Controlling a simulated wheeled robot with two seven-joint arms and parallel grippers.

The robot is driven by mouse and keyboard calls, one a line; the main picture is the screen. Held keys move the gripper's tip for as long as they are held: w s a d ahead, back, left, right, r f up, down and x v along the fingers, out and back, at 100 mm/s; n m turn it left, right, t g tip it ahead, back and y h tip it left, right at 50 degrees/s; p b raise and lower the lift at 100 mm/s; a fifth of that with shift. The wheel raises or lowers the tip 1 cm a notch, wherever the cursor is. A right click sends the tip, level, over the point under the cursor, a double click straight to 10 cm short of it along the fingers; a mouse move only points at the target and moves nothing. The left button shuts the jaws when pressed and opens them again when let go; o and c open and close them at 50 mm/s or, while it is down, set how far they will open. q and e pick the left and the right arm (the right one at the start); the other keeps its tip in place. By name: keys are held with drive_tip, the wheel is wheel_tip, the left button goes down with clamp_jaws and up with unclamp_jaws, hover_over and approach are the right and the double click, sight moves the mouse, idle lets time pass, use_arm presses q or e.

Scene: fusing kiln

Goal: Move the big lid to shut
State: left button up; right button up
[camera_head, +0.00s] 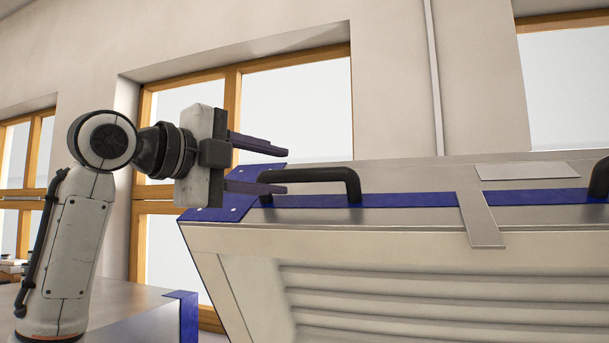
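The big lid (356,241) of the kiln stands raised and fills the right half of the view. Its ribbed pale underside shows below a metal front edge with blue trim. A black handle (312,176) is on the lid's front edge near its left corner. A second black handle (600,178) is partly cut off at the right border. My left gripper (284,172) is open, its two dark fingers apart and pointing right. Its fingertips are close to the left end of the nearer handle; I cannot tell whether they touch it. My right gripper is not in view.
A metal surface with a blue corner (188,315) lies at the lower left, under my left arm. Small items (12,267) sit at the far left edge. Wood-framed windows (295,100) and a plain wall stand behind.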

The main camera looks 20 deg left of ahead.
sight(299, 174)
use_arm(q)
drive_tip(key=p+x, duration=0.1)
drive_tip(key=x, duration=0.6)
drive_tip(key=shift+p, duration=0.35)
drive_tip(key=shift+w+d+f, duration=0.1)
drive_tip(key=shift+w+d, duration=0.05)
drive_tip(key=shift+w, duration=0.2)
clamp_jaws()
